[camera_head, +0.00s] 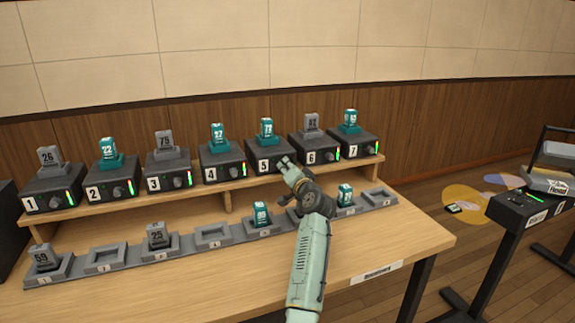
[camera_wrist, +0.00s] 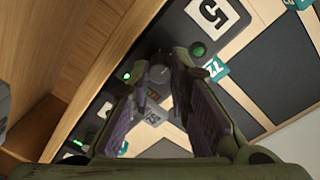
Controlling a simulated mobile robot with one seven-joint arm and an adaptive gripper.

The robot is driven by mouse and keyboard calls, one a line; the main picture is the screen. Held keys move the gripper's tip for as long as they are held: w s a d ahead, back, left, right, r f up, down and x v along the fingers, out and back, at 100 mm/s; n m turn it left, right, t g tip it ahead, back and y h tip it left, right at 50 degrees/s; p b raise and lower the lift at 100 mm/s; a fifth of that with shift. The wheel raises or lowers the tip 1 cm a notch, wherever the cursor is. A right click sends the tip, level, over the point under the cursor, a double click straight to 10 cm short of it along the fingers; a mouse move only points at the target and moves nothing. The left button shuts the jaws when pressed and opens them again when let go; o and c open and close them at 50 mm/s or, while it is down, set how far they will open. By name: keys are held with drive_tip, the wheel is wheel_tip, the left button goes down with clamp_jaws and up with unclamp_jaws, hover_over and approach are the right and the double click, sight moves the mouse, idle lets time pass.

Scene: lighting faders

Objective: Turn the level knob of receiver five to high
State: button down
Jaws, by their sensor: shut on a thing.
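Receiver five (camera_head: 270,148) is a dark box labelled 5 on the raised wooden shelf, with a teal numbered unit (camera_head: 266,130) standing on it. In the wrist view its white 5 label (camera_wrist: 212,14) and a lit green light (camera_wrist: 198,48) show at the top. My gripper (camera_head: 283,163) reaches up to the front right part of receiver five and covers its knob in the head view. In the wrist view my gripper (camera_wrist: 165,80) has its two fingers on either side of the dark round level knob (camera_wrist: 160,72), shut on it. The knob's pointer cannot be made out.
Receiver four (camera_head: 222,165) and receiver six (camera_head: 310,148) stand close on either side, with other receivers along the shelf. Below, a row of grey numbered holders (camera_head: 212,237) lies on the wooden table (camera_head: 200,290), some holding grey or teal units.

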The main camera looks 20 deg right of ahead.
drive_tip(key=shift+f+n+t+y+p, duration=0.2)
drive_tip(key=shift+n+p, duration=1.05)
drive_tip(key=shift+n, duration=5.9)
drive_tip(key=shift+r+n+t+y+p, duration=0.2)
drive_tip(key=shift+n+p, duration=1)
drive_tip(key=shift+n, duration=5.95)
drive_tip(key=shift+f, duration=0.15)
